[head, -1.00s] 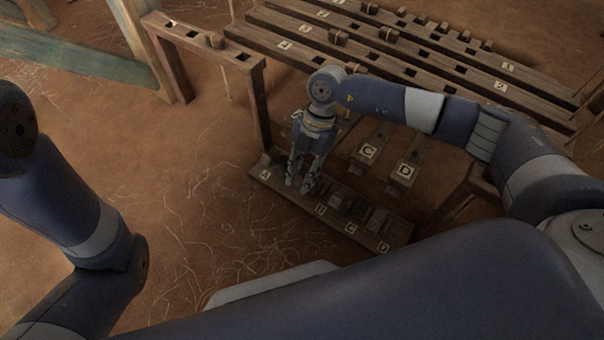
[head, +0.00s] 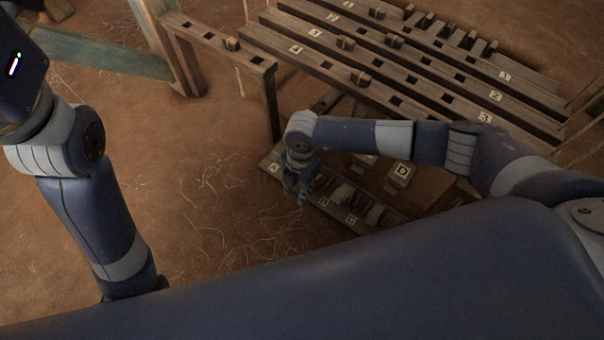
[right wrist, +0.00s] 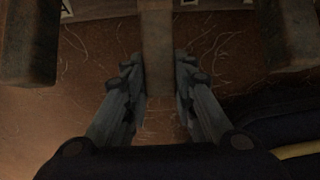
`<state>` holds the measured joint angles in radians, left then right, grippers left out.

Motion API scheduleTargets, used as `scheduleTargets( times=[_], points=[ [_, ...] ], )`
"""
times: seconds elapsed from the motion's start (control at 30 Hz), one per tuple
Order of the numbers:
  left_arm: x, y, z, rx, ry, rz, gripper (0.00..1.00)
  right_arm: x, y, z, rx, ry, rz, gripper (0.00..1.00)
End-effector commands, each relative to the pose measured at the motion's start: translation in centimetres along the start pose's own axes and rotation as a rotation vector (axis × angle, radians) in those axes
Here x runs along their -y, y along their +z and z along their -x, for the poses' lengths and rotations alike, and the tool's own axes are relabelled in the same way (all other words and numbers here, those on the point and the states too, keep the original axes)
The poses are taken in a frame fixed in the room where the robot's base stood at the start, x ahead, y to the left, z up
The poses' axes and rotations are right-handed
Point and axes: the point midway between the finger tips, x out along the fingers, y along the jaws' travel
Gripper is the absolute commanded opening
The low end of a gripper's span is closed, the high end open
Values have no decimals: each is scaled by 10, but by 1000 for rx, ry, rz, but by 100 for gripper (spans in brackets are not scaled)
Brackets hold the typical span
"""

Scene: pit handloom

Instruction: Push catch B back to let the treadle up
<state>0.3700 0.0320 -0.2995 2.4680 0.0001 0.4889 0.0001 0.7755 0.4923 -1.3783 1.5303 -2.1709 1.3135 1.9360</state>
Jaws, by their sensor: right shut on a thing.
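The catch board (head: 338,212) lies low on the floor, a dark wooden strip with letter labels and several upright wooden catches. My right gripper (head: 296,192) is down at the board between labels A and B and hides part of it. In the right wrist view, its fingers (right wrist: 160,95) are closed on both sides of a wooden bar, catch B (right wrist: 157,45). Treadle D (head: 401,172) shows behind the board; my right arm mostly covers the treadles to its left, and treadle B cannot be made out.
Neighbouring wooden blocks stand left (right wrist: 28,40) and right (right wrist: 290,35) of the held catch in the wrist view. The loom's slotted beams (head: 400,65) with pegs lie behind my right arm. A wooden post frame (head: 270,100) stands at left. Bare floor (head: 215,190) is open left of the board.

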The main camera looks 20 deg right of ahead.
Motion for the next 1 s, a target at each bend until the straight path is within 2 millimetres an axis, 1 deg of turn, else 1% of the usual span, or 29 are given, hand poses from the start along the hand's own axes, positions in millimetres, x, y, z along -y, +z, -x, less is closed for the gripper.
scheduleTargets(
  times=[0.03, 0.1, 0.3, 0.67, 0.7, 0.73, 0.77, 1.0],
  points=[
    [2, 5, -1, 21, -6, 2, 0, 2, -5, -1, 26, -5, 2, 0],
    [3, 8, 2, 35, -13, 5, 0, 2, -9, -7, 61, -5, 1, 0],
    [4, 11, 9, 57, -22, 8, 0, 2, -13, -17, 128, -3, 0, 0],
    [4, 12, 11, 60, -23, 9, 0, 2, -14, -20, 137, -2, 0, 0],
    [4, 12, 11, 59, -23, 9, 0, 2, -14, -20, 137, -2, 0, 34],
    [4, 12, 11, 59, -23, 9, 0, 2, -14, -20, 136, -2, 0, 41],
    [4, 12, 11, 60, -23, 9, 0, 2, -14, -20, 136, -2, 0, 45],
    [4, 12, 11, 60, -23, 9, 0, 1, -14, -19, 135, 0, 0, 45]
  ],
)
